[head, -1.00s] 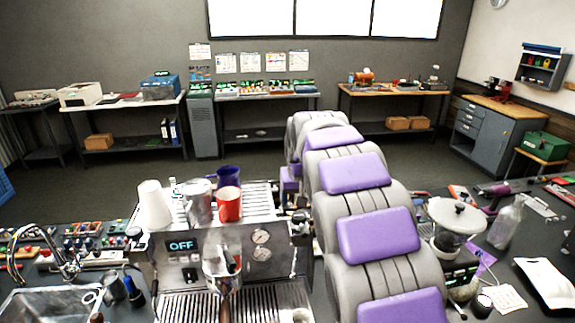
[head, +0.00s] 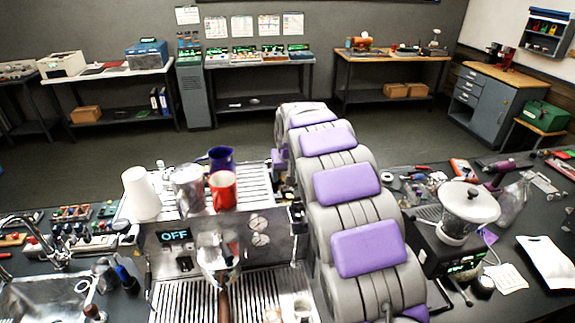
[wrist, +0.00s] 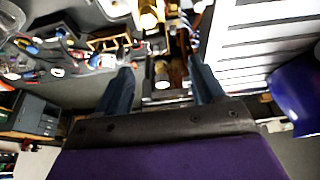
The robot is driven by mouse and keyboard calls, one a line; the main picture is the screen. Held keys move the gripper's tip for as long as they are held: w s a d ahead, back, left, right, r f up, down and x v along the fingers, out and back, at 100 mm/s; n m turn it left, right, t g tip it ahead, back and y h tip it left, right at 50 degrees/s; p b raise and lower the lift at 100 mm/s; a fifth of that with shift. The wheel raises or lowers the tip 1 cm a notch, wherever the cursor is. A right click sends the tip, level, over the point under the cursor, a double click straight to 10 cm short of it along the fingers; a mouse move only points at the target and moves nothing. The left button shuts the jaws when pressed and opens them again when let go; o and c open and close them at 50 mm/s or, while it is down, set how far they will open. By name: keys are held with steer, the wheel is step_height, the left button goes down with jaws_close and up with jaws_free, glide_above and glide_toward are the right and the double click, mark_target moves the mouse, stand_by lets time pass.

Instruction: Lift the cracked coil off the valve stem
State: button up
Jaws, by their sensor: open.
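My gripper (wrist: 160,66) is open in the wrist view, its two blue-grey fingers apart, with nothing clearly held. Between and beyond the fingers is a narrow bay of small brass, pale and brown fittings (wrist: 162,74). I cannot tell which of them is the cracked coil or the valve stem, or whether a finger touches any. In the head view my arm reaches past the right side of the espresso machine (head: 180,262). The fingers and the fittings beside the machine are mostly hidden there.
A white cup stack (head: 140,195), a steel pitcher (head: 188,188), a red mug (head: 222,190) and a blue mug (head: 221,158) stand on the machine. The blue mug also shows close to my gripper's right in the wrist view (wrist: 296,95). A grinder (head: 466,215) and loose tools crowd the right bench.

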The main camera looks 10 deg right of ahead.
mark_target(287, 187)
steer(key=x, duration=0.5)
steer(key=d+x, duration=0.1)
steer(key=x, duration=0.2)
steer(key=shift+s+f, duration=0.1)
steer(key=shift+a+f, duration=0.3)
steer(key=shift+f, duration=0.05)
steer(key=shift+d, duration=0.15)
steer(key=c, duration=1.1)
steer(key=shift+r, duration=0.1)
steer(key=shift+r+p, duration=0.9)
steer(key=shift+r, duration=2.1)
